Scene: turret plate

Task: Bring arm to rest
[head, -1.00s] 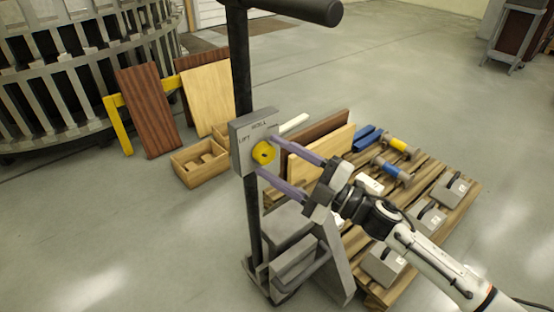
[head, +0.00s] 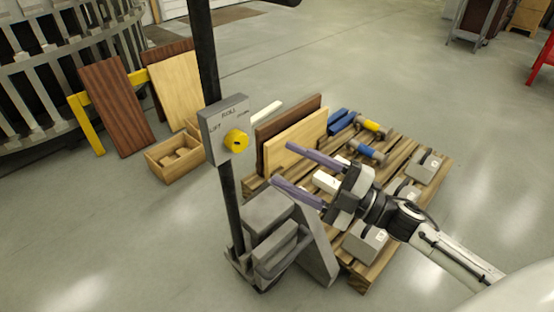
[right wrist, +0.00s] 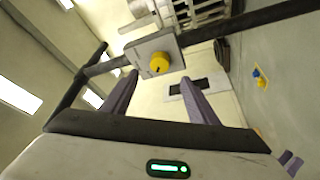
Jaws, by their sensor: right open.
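My right gripper (head: 297,174) is open and empty. Its two purple fingers point left toward the grey control plate (head: 222,118) and stand apart from it, lower and to its right. The plate carries a yellow knob (head: 236,141) and the lettering ROLL and LIFT. It is fixed on the dark post of a pallet jack (head: 268,232). In the right wrist view, the yellow knob (right wrist: 159,63) and the plate (right wrist: 145,48) show beyond and between the open fingers (right wrist: 162,98). My left gripper is not in view.
A wooden pallet (head: 358,275) holds boards (head: 295,142), grey weights (head: 365,241), and blue and yellow dumbbell-like pieces (head: 365,150). A wooden crate (head: 172,158) and leaning boards (head: 115,105) stand left of the post. The floor at front left is clear.

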